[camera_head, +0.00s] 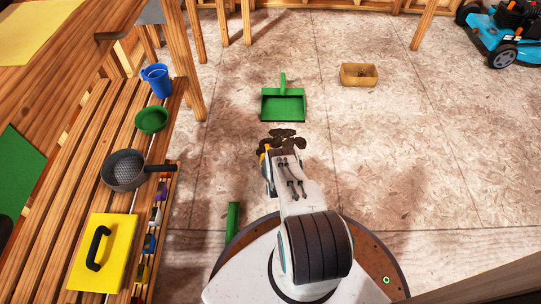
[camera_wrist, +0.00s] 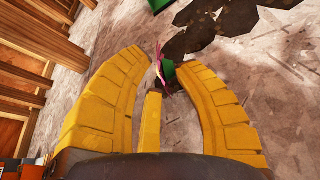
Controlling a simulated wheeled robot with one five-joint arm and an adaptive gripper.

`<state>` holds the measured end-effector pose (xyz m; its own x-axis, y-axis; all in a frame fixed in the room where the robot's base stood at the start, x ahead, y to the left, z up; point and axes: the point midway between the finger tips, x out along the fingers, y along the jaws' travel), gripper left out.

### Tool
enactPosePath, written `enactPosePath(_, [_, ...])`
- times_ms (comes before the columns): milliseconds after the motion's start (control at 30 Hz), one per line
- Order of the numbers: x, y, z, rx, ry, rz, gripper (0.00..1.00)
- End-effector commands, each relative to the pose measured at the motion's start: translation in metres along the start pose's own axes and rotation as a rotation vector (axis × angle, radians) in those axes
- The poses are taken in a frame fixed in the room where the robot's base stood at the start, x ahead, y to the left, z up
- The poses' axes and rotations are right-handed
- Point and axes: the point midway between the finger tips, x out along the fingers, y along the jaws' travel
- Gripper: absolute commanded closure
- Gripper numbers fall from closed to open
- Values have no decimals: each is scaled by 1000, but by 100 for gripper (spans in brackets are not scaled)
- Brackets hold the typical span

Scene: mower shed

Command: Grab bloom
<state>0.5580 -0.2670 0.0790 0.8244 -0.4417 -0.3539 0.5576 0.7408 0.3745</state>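The bloom (camera_wrist: 158,66) shows in the wrist view as thin pink petals beside a small green part (camera_wrist: 169,70). It lies just past my fingertips, closer to the right one, with a visible gap to the left one. My gripper (camera_wrist: 161,60) is open, its curved yellow fingers spread and a shorter yellow finger between them. I cannot tell whether the right fingertip touches the green part. In the head view my gripper (camera_head: 266,154) is low over the floor, mostly hidden by my arm, and the bloom cannot be made out.
Dark soil (camera_head: 284,140) lies just beyond my gripper. A green dustpan (camera_head: 284,105) and a tan box (camera_head: 359,75) are farther back. A slatted bench (camera_head: 88,160) stands at left. A green object (camera_head: 232,220) is beside my base.

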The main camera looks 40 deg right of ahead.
Motion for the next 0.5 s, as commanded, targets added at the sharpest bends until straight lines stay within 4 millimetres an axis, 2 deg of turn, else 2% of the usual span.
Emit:
enactPosePath(200, [15, 0, -1, 0, 0, 0, 72])
enactPosePath(467, [16, 0, 0, 0, 2, 0, 72])
enactPosePath(500, [16, 0, 0, 0, 2, 0, 69])
